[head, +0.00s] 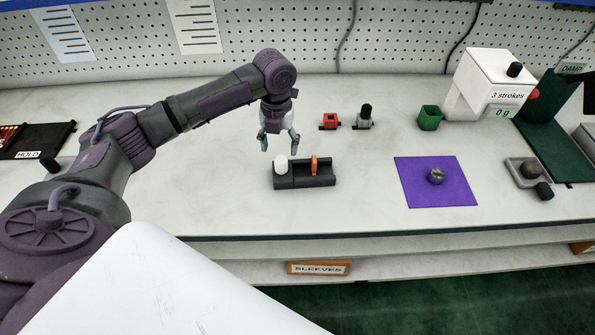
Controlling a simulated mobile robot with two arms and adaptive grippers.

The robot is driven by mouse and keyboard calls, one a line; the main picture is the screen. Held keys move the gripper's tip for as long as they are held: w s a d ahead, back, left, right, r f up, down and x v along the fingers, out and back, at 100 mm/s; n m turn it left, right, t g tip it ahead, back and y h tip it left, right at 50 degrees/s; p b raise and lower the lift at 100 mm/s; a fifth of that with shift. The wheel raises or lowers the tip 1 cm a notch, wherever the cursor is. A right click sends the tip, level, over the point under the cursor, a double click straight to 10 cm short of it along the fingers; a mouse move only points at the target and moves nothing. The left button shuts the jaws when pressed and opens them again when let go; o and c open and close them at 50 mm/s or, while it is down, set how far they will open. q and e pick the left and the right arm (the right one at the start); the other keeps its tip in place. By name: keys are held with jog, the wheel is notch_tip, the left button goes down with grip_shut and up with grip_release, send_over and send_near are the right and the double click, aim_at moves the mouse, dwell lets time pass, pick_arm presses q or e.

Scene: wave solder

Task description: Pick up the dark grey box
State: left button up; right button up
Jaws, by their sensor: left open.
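A low dark grey box (306,182) sits on the white bench, near the middle of the head view. A white rounded piece (281,164) stands at its left end and an upright orange piece (314,165) stands in its right part. My left gripper (279,147) is open and empty, pointing down. It appears just behind and above the box's left end, near the white piece. The exact gap between fingers and box cannot be told from this view. My right gripper is not in view.
Behind the box are a red block (330,121) and a grey block with a black knob (364,121). A purple mat (415,170) holds a round metallic piece (437,176). Bench in front is clear.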

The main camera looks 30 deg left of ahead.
aim_at(281, 157)
pick_arm(q)
notch_tip(281, 157, down, 5)
jog(key=shift+w+d+f+p, duration=0.1)
jog(key=shift+f+p, duration=0.05)
jog(key=shift+p, duration=0.45)
jog(key=shift+c, duration=0.2)
grip_shut()
